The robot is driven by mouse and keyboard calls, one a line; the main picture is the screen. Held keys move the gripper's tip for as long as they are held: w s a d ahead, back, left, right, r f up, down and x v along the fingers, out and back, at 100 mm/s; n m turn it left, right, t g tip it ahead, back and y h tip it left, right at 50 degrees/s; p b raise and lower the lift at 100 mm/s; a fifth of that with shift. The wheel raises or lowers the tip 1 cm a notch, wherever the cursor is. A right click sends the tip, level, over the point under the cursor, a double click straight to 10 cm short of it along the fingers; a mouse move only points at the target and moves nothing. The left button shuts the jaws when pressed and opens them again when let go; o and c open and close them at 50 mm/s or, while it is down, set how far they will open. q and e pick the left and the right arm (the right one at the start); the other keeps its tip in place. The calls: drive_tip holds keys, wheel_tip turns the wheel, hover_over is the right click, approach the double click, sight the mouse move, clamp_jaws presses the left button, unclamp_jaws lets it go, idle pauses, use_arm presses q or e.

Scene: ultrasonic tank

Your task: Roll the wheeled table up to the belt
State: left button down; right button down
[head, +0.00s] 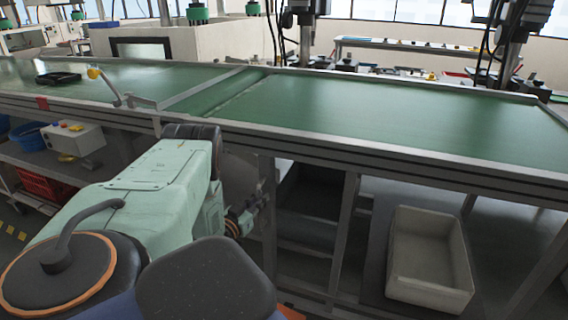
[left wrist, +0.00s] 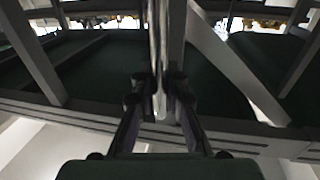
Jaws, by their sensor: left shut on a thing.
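The belt (head: 390,112) is a long green surface in a grey metal frame, running across the head view in front of me. My left gripper (head: 258,206) is low in front of the belt's near side, partly hidden by my own arm. In the left wrist view its fingers (left wrist: 160,98) are closed around an upright shiny metal bar (left wrist: 158,45). I cannot tell whether this bar belongs to the wheeled table. No wheeled table shows clearly as a whole; my arm covers much of the near left. My right gripper is not in view.
A pale empty bin (head: 432,262) stands low at the right, under the belt's edge. A control box (head: 72,138), a blue basket (head: 28,135) and a red crate (head: 45,185) are at the left. A black tray (head: 58,78) lies on the belt.

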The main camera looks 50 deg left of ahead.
use_arm(q)
drive_tip(key=s+a, duration=0.2)
drive_tip(key=a, duration=0.1)
drive_tip(key=s+a, duration=0.1)
drive_tip(key=shift+a+f, duration=0.15)
drive_tip(key=shift+a, duration=0.05)
drive_tip(key=c, duration=1.4)
unclamp_jaws()
drive_tip(key=shift+d, duration=0.1)
drive_tip(key=shift+o, duration=0.2)
drive_tip(key=shift+w, duration=0.15)
drive_tip(key=v, duration=1.2)
